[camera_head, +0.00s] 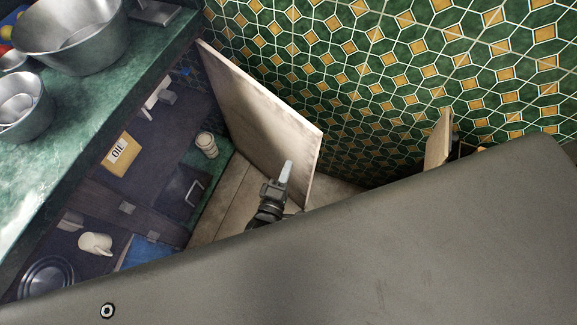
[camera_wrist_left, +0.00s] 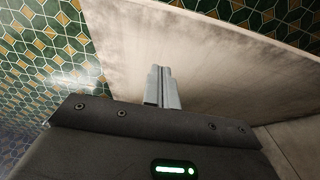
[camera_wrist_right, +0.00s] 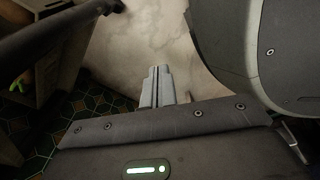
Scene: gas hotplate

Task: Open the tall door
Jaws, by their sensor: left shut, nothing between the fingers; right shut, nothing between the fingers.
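The tall door (camera_head: 262,115) is a pale wooden panel standing open, swung out from the cabinet at the left so that the shelves show. My right gripper (camera_wrist_right: 157,86) is shut and empty in the right wrist view, away from the door. It is not in the head view.
The open cabinet holds an oil box (camera_head: 119,153), a cup (camera_head: 206,144) and a white mug (camera_head: 95,243). Metal bowls (camera_head: 72,35) stand on the green counter (camera_head: 100,110) above. A green and yellow tiled wall (camera_head: 400,70) is behind the door. A wooden item (camera_head: 438,143) stands at right.

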